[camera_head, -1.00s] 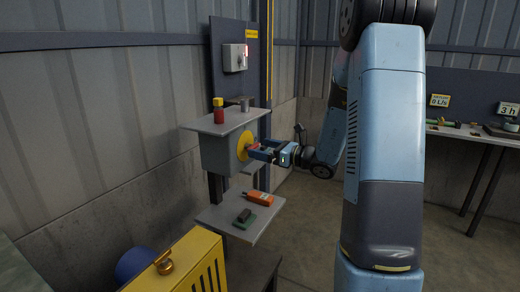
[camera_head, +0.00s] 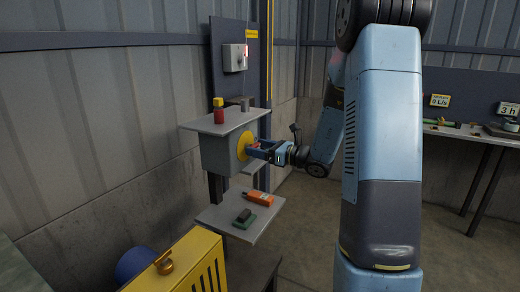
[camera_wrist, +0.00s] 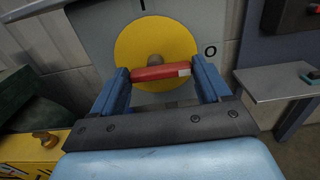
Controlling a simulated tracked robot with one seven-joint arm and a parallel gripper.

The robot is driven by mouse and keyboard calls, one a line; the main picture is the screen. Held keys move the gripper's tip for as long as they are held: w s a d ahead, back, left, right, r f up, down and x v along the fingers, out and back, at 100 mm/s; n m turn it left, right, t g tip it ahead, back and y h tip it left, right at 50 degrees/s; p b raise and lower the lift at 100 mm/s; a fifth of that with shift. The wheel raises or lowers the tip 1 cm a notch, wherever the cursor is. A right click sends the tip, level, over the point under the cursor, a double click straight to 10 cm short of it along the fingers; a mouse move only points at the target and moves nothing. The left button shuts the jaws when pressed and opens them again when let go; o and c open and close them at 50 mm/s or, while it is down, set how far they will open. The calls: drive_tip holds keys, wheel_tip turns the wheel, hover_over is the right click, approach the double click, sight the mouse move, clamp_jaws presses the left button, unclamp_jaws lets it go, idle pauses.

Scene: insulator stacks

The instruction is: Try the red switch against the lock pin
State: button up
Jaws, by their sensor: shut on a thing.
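The red switch (camera_wrist: 160,73) is a bar handle with a pale patch at its right end. It sits in front of a yellow disc (camera_wrist: 130,50) on a grey box (camera_head: 216,154). In the wrist view the bar lies nearly level, slightly tilted. Marks like I and O show above and right of the disc. My gripper (camera_wrist: 162,76) is shut on the switch, with one blue finger at each end of the bar. In the head view my gripper (camera_head: 257,150) meets the disc from the right. I cannot make out the lock pin.
A shelf above the box holds a red bottle with a yellow cap (camera_head: 219,111). A lower shelf (camera_head: 225,222) holds an orange tool (camera_head: 258,198) and a dark block on green (camera_head: 244,217). A yellow cabinet (camera_head: 185,262) with a brass knob (camera_head: 164,263) stands in front.

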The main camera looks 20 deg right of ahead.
drive_tip(key=shift+c, duration=0.6)
drive_tip(key=shift+n, duration=0.8)
drive_tip(key=o, duration=1)
drive_tip(key=v, duration=1.4)
drive_tip(key=shift+w, duration=0.1)
